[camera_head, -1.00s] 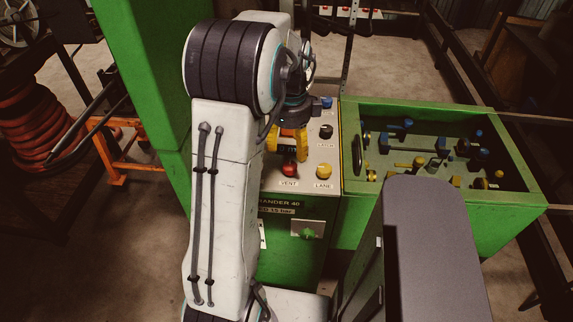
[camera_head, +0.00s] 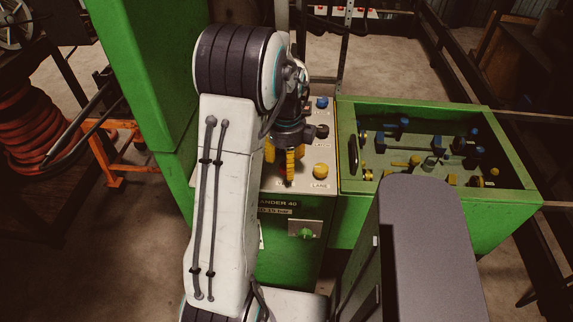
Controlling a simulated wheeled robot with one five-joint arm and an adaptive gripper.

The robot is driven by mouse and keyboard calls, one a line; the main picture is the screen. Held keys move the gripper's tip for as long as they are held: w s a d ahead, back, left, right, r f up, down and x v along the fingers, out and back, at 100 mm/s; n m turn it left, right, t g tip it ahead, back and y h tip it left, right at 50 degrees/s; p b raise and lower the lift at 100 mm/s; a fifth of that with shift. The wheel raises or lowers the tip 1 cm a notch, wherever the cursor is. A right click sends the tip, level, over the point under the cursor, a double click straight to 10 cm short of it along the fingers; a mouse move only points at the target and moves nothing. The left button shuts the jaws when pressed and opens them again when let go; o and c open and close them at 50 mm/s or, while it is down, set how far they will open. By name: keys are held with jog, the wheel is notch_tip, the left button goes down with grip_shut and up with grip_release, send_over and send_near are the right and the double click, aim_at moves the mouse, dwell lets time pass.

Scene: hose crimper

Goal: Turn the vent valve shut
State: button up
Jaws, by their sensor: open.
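The vent valve's red knob is hidden from view behind my gripper, at the front of the pale control panel (camera_head: 330,184). My gripper (camera_head: 281,162) is open, with its yellow fingers pointing down over the vent position. One finger stands left and one right, just left of the yellow LANE knob (camera_head: 320,171). I cannot tell whether the fingers touch the vent knob or stand around it.
A black knob (camera_head: 323,131) and a blue knob (camera_head: 321,102) stand further back on the panel. A green knob (camera_head: 304,232) is on the cabinet front. An open green bin (camera_head: 500,215) with several fittings adjoins on the right. A green column (camera_head: 150,80) stands left.

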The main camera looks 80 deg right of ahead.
jog(key=shift+f, duration=0.85)
jog(key=c, duration=1.2)
